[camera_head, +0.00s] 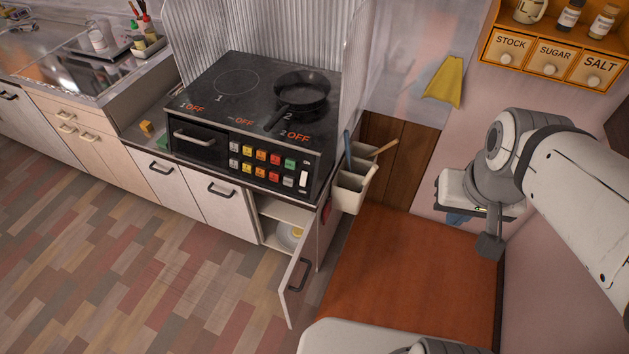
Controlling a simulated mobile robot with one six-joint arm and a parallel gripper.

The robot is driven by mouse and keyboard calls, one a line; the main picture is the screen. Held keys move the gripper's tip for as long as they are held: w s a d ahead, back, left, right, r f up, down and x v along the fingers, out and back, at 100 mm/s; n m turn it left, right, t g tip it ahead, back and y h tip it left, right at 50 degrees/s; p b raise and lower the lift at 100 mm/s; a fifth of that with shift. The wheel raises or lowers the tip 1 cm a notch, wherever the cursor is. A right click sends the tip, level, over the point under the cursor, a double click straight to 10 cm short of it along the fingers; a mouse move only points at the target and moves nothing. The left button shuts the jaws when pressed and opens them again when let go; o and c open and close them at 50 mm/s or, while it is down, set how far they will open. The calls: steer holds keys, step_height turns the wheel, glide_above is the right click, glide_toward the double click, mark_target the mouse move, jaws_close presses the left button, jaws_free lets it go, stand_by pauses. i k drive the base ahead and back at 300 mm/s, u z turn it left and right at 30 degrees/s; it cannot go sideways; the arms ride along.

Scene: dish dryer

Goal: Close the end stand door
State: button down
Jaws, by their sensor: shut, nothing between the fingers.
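The end stand door (295,285) hangs open at the right end of the counter, below the stove. It has a dark handle and swings out over the floor. Inside the open end stand (272,228) I see a shelf and some pale dishes, partly hidden by the door. My gripper (488,247) is to the right, above the orange-brown surface, well apart from the door. Its fingers are together and hold nothing.
The stove (262,115) with a black pan (300,90) stands above the cabinets. A utensil holder (352,187) hangs at the counter's right end, near the door. The wooden floor (150,270) in front is clear. A spice rack (555,50) is on the wall.

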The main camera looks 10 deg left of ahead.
mark_target(294, 288)
steer(key=z, duration=0.05)
steer(key=k, duration=1.05)
steer(key=u, duration=0.85)
steer(key=i, duration=0.5)
steer(key=u, duration=0.05)
